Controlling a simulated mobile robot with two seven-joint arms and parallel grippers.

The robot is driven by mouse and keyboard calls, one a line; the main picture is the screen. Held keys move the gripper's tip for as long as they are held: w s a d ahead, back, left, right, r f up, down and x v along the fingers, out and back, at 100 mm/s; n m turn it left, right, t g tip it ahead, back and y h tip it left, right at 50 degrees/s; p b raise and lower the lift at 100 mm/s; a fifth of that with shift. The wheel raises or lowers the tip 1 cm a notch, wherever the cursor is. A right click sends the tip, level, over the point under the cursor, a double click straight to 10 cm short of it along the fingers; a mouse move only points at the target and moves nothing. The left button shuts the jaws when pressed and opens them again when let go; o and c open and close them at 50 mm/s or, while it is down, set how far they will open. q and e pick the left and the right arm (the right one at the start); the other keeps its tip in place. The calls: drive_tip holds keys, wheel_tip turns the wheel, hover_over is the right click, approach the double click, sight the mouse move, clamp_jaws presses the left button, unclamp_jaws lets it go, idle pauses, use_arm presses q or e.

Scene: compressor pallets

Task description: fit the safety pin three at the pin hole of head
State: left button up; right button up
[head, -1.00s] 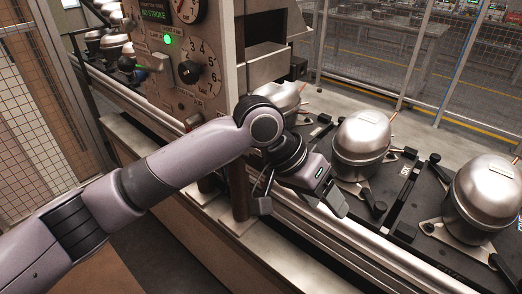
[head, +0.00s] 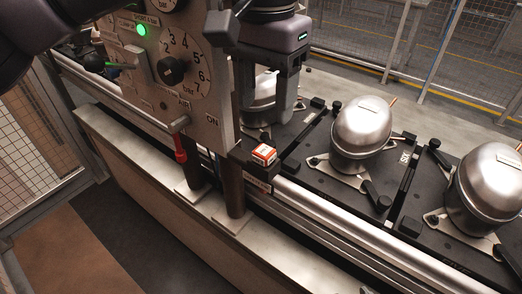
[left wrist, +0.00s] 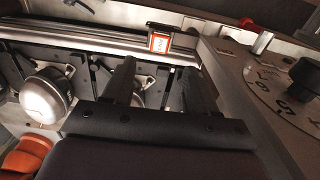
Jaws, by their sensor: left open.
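I cannot make out a safety pin three or its pin hole in either view. The machine head with its grey control panel (head: 190,98) stands at the left of centre, with a round dial and a lit green lamp. A red-handled part (head: 180,148) hangs at its lower edge; I cannot tell if it is a pin or a lever. My left gripper (head: 268,118) is just right of the panel, pointing down, open, with nothing visible between its fingers. In the left wrist view its two dark fingers (left wrist: 160,75) are apart. My right gripper is not in view.
A small orange-and-white box (head: 264,154) sits on a dark bracket below the left gripper. Silver compressors (head: 362,130) stand on black pallets along the conveyor, one close behind the gripper. Dark posts (head: 234,165) rise in front of the rail. A mesh fence (head: 440,50) runs behind.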

sight(264, 150)
use_arm(q)
drive_tip(key=shift+s+r, duration=0.1)
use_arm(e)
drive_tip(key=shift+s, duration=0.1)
use_arm(q)
drive_tip(key=shift+f, duration=0.65)
wheel_tip(264, 150, down, 4)
drive_tip(key=b, duration=0.2)
drive_tip(key=shift+f+b, duration=0.1)
drive_tip(key=shift+b, duration=0.2)
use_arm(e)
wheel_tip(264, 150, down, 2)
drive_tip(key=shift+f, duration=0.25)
use_arm(q)
drive_tip(key=shift+f, duration=0.8)
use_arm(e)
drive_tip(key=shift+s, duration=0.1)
use_arm(q)
drive_tip(key=shift+f, duration=0.95)
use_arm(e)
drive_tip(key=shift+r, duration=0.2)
use_arm(q)
drive_tip(key=shift+p, duration=0.45)
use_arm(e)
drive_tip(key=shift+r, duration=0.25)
use_arm(q)
drive_tip(key=shift+p, duration=0.5)
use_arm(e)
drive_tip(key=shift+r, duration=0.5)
